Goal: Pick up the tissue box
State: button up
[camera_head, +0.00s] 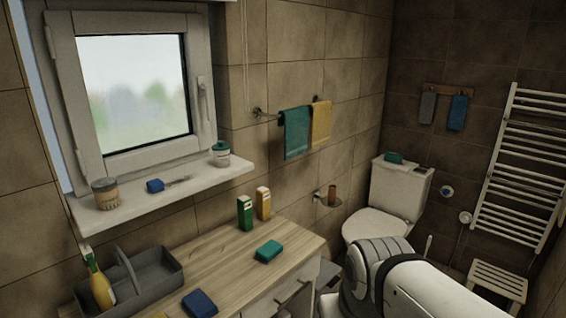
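No thing in view is plainly a tissue box. A small teal block (268,250) lies flat on the wooden counter, near its right end. Another small teal object (394,157) lies on top of the toilet cistern. Both are too small to tell whether either is the tissue box. My white and grey arm fills the lower right, in front of the toilet. The fingers of my gripper do not show.
The wooden counter (225,267) holds a grey caddy (155,270) with a yellow bottle, a dark blue block (200,302), a green carton (245,212) and a yellow carton (264,203). A white stool (498,282) stands at the right, below a towel radiator (522,165).

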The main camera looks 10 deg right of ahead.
aim_at(391, 157)
jog(key=z, duration=0.85)
jog(key=i, duration=1.25)
jog(key=z, duration=0.7)
jog(key=i, duration=1.55)
jog(key=u, duration=0.55)
jog(key=i, duration=1.05)
jog(key=u, duration=0.55)
